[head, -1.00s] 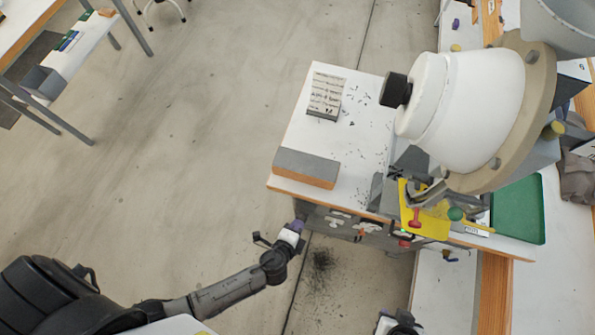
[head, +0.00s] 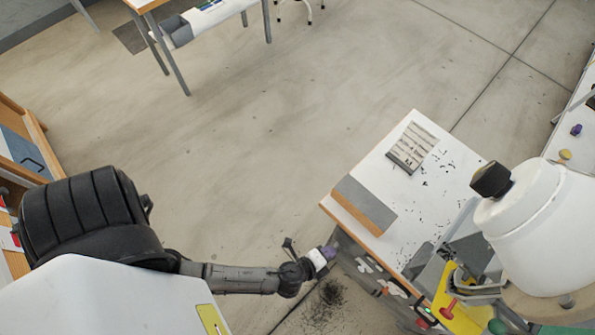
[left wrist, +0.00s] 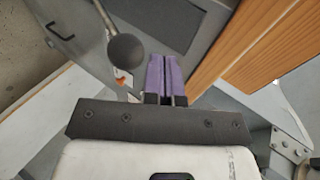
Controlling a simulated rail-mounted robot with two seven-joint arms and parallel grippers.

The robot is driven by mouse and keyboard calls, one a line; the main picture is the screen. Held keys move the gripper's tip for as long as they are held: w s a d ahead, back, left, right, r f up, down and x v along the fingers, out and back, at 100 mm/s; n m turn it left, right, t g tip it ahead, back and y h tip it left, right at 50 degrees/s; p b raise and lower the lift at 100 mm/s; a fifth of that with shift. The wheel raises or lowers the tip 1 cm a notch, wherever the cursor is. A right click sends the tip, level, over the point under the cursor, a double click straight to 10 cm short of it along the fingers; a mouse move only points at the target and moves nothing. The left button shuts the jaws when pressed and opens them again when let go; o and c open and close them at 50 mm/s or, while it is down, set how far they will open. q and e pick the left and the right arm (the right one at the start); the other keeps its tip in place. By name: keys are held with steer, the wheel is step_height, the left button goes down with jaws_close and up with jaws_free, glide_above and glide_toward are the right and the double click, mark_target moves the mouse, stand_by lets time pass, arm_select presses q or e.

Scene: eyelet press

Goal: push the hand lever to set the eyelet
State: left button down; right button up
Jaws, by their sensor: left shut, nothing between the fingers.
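My left gripper (head: 328,253) has purple fingers, pressed together and empty. In the head view it is beside the near left side of the white-topped bench (head: 408,208), apart from the yellow fixture. In the left wrist view the shut fingers (left wrist: 166,78) point away from the camera. A dark ball knob on a thin rod (left wrist: 126,49) shows just left of them; it looks like a hand lever, and I cannot tell its depth. In the head view I cannot pick out this knob for sure. My right gripper is out of view.
A yellow fixture (head: 465,318) with a red knob (head: 447,309) stands at the bench's near right. A grey-topped block (head: 364,205) and a label plate (head: 412,148) lie on the bench. Open floor lies left.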

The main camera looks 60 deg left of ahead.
arm_select(q)
steer(key=s+f+v, duration=0.1)
steer(key=f+v, duration=0.1)
steer(key=v, duration=1.1)
steer(key=shift+s+d+f, duration=0.15)
steer(key=shift+s+f, duration=0.05)
steer(key=shift+s, duration=0.25)
stand_by(2.1)
